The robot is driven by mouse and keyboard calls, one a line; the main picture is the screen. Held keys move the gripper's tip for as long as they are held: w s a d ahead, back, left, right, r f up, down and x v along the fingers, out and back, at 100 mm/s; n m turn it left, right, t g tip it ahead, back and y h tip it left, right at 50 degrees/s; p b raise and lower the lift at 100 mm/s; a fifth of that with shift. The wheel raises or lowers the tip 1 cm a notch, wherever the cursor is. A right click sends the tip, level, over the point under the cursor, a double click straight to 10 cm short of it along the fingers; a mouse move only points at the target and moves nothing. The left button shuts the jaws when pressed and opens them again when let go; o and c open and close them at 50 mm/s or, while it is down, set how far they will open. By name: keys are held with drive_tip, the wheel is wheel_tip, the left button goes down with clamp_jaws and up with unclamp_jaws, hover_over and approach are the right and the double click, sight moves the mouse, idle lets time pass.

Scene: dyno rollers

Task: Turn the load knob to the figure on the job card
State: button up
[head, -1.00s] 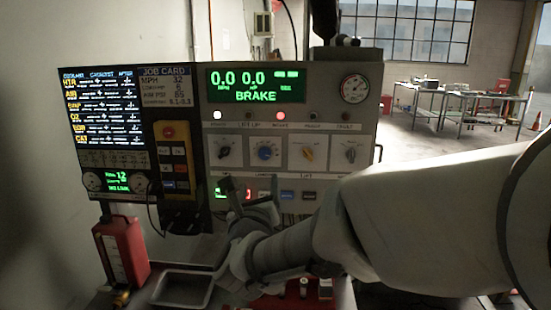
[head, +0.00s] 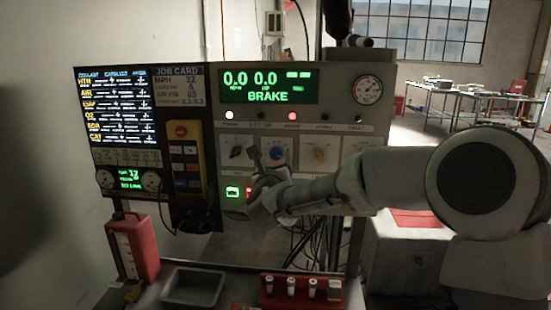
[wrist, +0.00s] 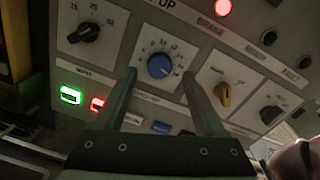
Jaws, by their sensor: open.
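The blue load knob (head: 278,153) sits on the grey panel, second from left in the knob row. In the wrist view the blue knob (wrist: 159,66) has a white dial with figures around it; its exact setting is too small to read. My gripper (wrist: 160,76) is open and empty. Its two fingers show on either side of the blue knob, and I cannot tell whether they touch it. In the head view my gripper (head: 262,160) is just left of the knob. The job card (head: 179,85) is at upper left, listing MPH 32 and a load figure that looks like 6.
A black knob (wrist: 84,32) is left of the blue one, a yellow knob (wrist: 222,94) right. Lit buttons (wrist: 71,95) lie below. A red bottle (head: 133,247), a tray (head: 193,288) and a red rack (head: 300,291) stand on the bench below.

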sight(276, 154)
drive_tip(key=shift+w, duration=1.15)
clamp_jaws()
